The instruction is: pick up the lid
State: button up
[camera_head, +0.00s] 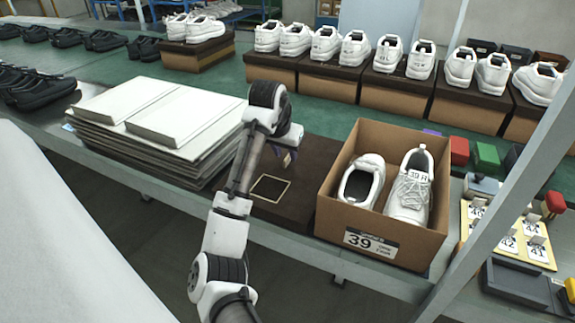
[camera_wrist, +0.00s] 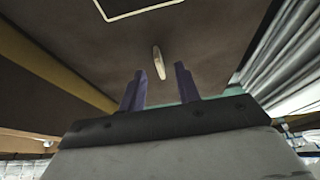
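The lid (camera_head: 307,180) is a dark brown panel with a cream square outline, lying between the stack of boards and an open shoe box (camera_head: 335,242). A small pale upright tab (camera_wrist: 158,62) stands on the lid (camera_wrist: 215,45) in the wrist view. My gripper (camera_head: 284,156) is over the back part of the lid, partly hidden by my arm in the head view. In the wrist view its two purple fingers (camera_wrist: 162,83) are apart, with the tab just beyond their tips, roughly in line with the gap. Nothing is held between them.
The open box, labelled 39, holds two white shoes (camera_head: 410,187) right of the lid. A stack of pale boards (camera_head: 150,118) stands close on the left. White shoes on boxes line the back. A slanted grey post (camera_head: 500,200) and number cards (camera_head: 508,235) are at right.

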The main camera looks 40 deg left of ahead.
aim_at(287, 158)
jog(key=shift+x, duration=1.25)
grip_shut()
jog(key=shift+r, duration=0.1)
notch_tip(287, 158, up, 20)
jog(key=shift+p, duration=0.4)
jog(key=shift+d, duration=0.1)
